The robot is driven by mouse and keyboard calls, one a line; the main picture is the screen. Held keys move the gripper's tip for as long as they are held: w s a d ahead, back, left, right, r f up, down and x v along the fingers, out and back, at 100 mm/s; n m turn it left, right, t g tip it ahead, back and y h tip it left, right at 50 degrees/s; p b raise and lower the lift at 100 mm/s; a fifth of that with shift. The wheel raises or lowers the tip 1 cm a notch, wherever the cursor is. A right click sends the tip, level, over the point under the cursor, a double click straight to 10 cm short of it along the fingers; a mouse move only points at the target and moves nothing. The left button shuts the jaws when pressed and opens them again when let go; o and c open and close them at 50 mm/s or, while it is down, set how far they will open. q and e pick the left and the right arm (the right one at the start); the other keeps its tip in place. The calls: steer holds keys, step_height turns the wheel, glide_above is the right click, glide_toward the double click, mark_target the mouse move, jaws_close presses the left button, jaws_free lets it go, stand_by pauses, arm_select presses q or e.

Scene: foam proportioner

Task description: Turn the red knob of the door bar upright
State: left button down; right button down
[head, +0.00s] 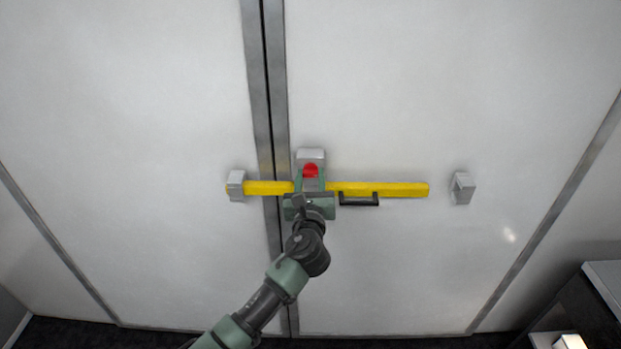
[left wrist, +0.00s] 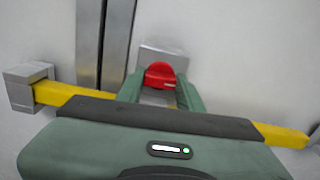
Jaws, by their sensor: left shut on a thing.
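The red knob (head: 310,170) sits at the middle of the yellow door bar (head: 385,189), in front of a grey block (head: 311,155). The bar lies level across the seam of the white doors. My left gripper (head: 311,174) reaches up from below and is shut on the red knob, one finger on each side. In the left wrist view, the knob (left wrist: 160,75) shows as a rounded red piece between the green fingers (left wrist: 161,82). Whether its grip stands upright is hard to tell. My right gripper is not in view.
A grey bracket (head: 236,185) holds the bar's left end. Another grey bracket (head: 462,187) stands empty, right of the bar's right end. A black handle (head: 358,199) hangs just under the bar. A dark cabinet (head: 575,310) stands at the lower right.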

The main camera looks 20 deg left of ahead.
arm_select(q)
steer(key=n+b, duration=0.1)
steer(key=n, duration=0.3)
steer(key=shift+f+n, duration=0.15)
steer(key=shift+n, duration=0.25)
steer(key=n+b, duration=0.2)
steer(key=n, duration=0.1)
steer(key=shift+n, duration=0.3)
steer(key=n+b, duration=0.1)
steer(key=n, duration=0.3)
steer(key=shift+n+b, duration=0.3)
steer(key=shift+b, duration=0.1)
steer(key=shift+n+b, duration=0.8)
steer(key=shift+n, duration=1.3)
steer(key=c, duration=0.9)
jaws_free()
